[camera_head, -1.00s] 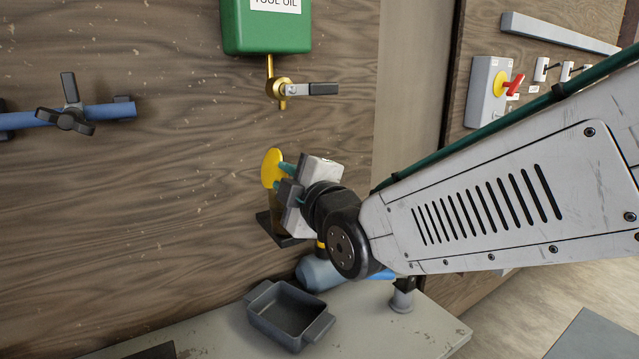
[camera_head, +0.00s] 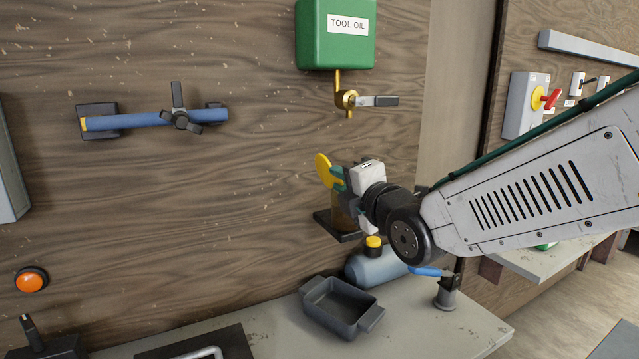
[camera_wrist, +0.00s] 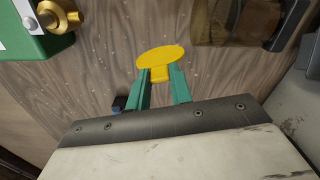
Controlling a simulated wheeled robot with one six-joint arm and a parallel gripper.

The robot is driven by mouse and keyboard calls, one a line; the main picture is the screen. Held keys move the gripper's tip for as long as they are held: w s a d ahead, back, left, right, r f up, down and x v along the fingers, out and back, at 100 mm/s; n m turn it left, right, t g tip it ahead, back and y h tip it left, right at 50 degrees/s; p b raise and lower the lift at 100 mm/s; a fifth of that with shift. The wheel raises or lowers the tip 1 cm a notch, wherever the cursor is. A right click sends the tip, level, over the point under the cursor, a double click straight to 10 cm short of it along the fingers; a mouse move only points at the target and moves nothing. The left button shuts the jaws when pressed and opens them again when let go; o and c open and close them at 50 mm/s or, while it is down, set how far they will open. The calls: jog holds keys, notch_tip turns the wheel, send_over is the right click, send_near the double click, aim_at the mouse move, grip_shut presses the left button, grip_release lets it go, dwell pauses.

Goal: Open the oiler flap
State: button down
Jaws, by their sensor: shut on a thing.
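The oiler flap is a yellow disc (camera_head: 322,169) with a short tab. In the head view it stands steeply tilted at the upper left of the oiler's amber-brown body (camera_head: 343,214), which sits on a dark bracket at the wooden wall and is partly hidden by my gripper. In the wrist view the flap (camera_wrist: 160,58) shows face-on, with the amber body (camera_wrist: 232,22) to its right. My gripper (camera_head: 338,178) has its green fingers shut on the flap's tab; the fingers also show in the wrist view (camera_wrist: 160,82).
A green tool oil tank (camera_head: 336,45) with a brass tap (camera_head: 347,99) hangs above. Below are a grey tray (camera_head: 340,308) on the bench and a blue cylinder (camera_head: 372,268). A blue pipe with a black handle (camera_head: 178,117) is on the wall to the left.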

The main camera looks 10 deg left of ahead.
jog(key=shift+d, duration=0.1)
dwell(0.3)
jog(key=c, duration=1.2)
grip_release()
jog(key=shift+c, duration=0.2)
jog(key=shift+s, duration=0.1)
jog(key=v, duration=0.7)
jog(key=shift+s+d, duration=0.2)
jog(key=shift+s, duration=0.05)
